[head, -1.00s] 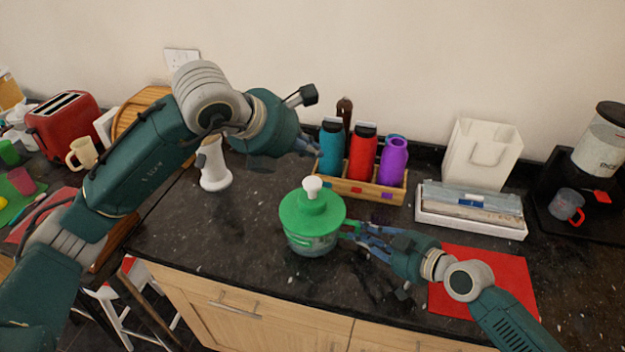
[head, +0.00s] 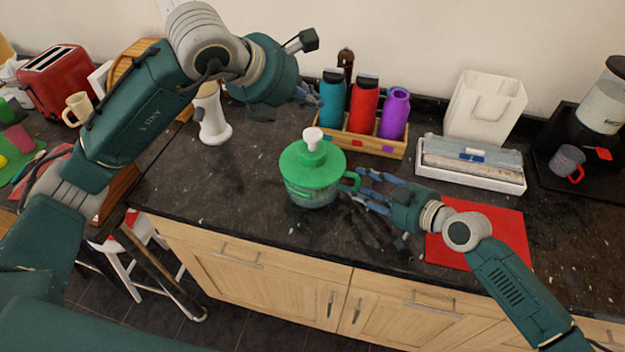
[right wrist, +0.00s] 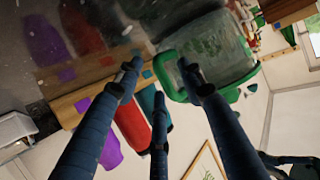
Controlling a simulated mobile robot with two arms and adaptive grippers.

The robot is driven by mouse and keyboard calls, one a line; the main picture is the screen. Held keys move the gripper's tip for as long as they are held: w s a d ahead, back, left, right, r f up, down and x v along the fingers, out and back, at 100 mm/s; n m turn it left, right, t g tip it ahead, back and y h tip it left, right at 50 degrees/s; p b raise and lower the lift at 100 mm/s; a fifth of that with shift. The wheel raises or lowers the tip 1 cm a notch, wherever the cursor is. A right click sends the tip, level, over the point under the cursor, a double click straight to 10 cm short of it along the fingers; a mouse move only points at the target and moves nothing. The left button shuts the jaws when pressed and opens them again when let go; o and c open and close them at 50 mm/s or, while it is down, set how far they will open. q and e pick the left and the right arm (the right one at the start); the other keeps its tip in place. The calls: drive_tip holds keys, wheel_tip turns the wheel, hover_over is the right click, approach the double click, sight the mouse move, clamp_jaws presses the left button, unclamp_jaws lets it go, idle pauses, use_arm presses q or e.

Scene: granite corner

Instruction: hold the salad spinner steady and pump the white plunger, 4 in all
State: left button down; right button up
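The salad spinner has a green lid (head: 308,168), a clear bowl (head: 312,197) and a white plunger knob (head: 313,135) standing up at the lid's centre. It stands upright on the dark counter. Its green side handle (head: 353,181) points right. My right gripper (head: 362,188) is at this handle with fingers spread. In the right wrist view the fingers (right wrist: 158,80) are apart, with the handle (right wrist: 169,76) close to their tips; I cannot tell whether they touch. My left gripper (head: 308,96) is above the counter, behind the spinner and higher than the knob, apart from it; its finger opening is unclear.
A wooden caddy (head: 375,145) with teal, red and purple bottles stands behind the spinner. A white pepper-mill-like object (head: 212,118) is to the left. A red mat (head: 500,240) lies under my right arm. The white tray (head: 470,178) is at the right. Counter in front of the spinner is clear.

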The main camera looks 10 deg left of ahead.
use_arm(q)
drive_tip(key=shift+s, duration=0.1)
use_arm(e)
drive_tip(key=v, duration=1)
drive_tip(key=shift+s+d+r, duration=0.1)
drive_tip(key=shift+d, duration=0.15)
drive_tip(key=shift+s+d+r, duration=0.35)
drive_tip(key=shift+s+d, duration=0.05)
drive_tip(key=shift+d, duration=0.05)
